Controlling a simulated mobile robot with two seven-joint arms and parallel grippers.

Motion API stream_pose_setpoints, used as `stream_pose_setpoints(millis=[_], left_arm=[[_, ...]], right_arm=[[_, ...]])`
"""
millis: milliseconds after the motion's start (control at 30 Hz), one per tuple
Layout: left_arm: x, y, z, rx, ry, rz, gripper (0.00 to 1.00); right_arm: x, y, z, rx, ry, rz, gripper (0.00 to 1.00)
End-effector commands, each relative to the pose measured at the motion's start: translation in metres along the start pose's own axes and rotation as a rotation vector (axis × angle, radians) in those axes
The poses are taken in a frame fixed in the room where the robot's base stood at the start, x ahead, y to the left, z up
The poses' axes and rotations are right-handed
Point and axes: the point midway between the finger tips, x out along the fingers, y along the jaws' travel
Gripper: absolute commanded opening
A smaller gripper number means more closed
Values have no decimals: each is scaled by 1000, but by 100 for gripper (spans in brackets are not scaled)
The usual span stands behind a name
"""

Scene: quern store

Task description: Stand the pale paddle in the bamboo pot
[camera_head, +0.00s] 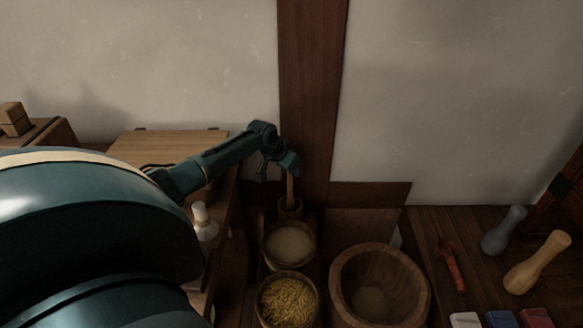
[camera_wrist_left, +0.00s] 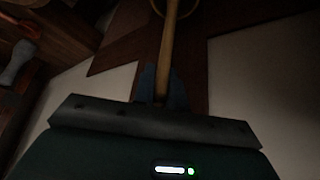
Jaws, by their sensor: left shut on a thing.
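My left gripper (camera_head: 289,166) is shut on the pale paddle (camera_head: 290,188) and holds it upright at its upper part. The paddle hangs down from the fingers to the bamboo pot (camera_head: 290,213), a small brown cup at the back by the wall post. Its lower end overlaps the pot's mouth; how deep it sits is hidden. In the left wrist view the paddle (camera_wrist_left: 169,45) runs from my fingers (camera_wrist_left: 162,84) up to the pot's round rim (camera_wrist_left: 157,9) at the top edge. My right gripper is not in view.
In front of the pot stand a bowl of pale meal (camera_head: 290,245) and a bowl of yellow grain (camera_head: 288,300). A large wooden mortar (camera_head: 346,290) is to the right. A white bottle (camera_head: 203,225) stands left. Two pestles (camera_head: 538,262) (camera_head: 503,232) and a red tool (camera_head: 450,265) lie far right.

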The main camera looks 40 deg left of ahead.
Motion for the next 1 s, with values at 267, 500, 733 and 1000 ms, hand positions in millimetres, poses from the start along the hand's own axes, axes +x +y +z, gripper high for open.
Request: stream_pose_setpoints(millis=[267, 500, 733, 1000], left_arm=[[1, 0, 0, 0, 0, 0, 0], [1, 0, 0, 0, 0, 0, 31], [1, 0, 0, 0, 0, 1, 39], [-15, 0, 0, 2, 1, 0, 39]], right_arm=[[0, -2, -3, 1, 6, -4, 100], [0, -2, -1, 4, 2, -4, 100], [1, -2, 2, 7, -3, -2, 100], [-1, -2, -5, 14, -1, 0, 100]])
